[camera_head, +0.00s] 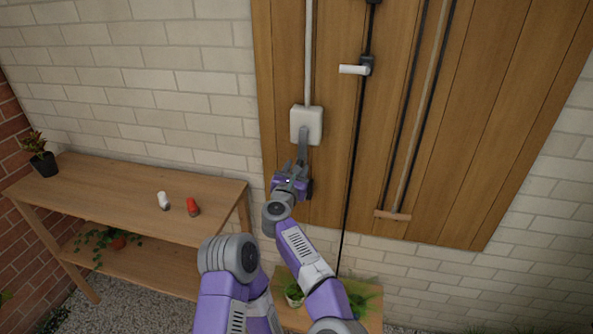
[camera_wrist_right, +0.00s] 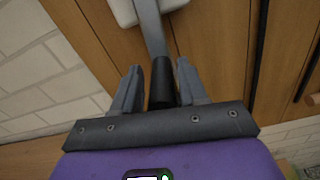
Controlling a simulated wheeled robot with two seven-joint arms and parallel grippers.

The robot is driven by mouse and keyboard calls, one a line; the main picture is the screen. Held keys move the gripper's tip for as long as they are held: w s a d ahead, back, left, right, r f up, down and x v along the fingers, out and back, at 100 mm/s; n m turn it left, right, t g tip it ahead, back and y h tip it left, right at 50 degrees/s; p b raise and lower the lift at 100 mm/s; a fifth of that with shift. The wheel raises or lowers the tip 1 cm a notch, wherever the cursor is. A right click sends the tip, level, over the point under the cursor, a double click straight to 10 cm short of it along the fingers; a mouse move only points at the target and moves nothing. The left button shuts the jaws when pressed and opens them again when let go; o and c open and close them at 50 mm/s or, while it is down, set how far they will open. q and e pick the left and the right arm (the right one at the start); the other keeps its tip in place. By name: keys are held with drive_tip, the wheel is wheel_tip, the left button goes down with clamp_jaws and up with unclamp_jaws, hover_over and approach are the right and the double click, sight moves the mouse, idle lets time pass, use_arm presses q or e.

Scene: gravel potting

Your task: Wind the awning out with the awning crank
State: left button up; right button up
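The awning crank hangs down from a white box (camera_head: 306,125) on the wooden wall panel. Its flat grey arm (camera_head: 304,137) ends in a black handle, seen in the right wrist view (camera_wrist_right: 162,85). My right gripper (camera_head: 296,164) is at the crank's lower end. In the right wrist view its two grey fingers (camera_wrist_right: 157,85) stand either side of the black handle, close to it. Whether both fingers press on it is not clear. The near end of the handle is hidden behind the gripper body. My left gripper is not in view, nor is the awning cloth.
Right of the crank, a black rod carries a white lever (camera_head: 354,70). Further right, rods end in a wooden crossbar (camera_head: 393,215). A wooden bench (camera_head: 110,190) at left holds a white and a red item (camera_head: 192,206). A low stand with plants (camera_head: 292,292) is below.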

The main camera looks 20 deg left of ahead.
sight(300, 133)
drive_tip(key=shift+o, duration=0.6)
drive_tip(key=shift+f, duration=0.1)
wheel_tip(300, 133, up, 10)
drive_tip(key=p, duration=0.9)
drive_tip(key=shift+p, duration=0.35)
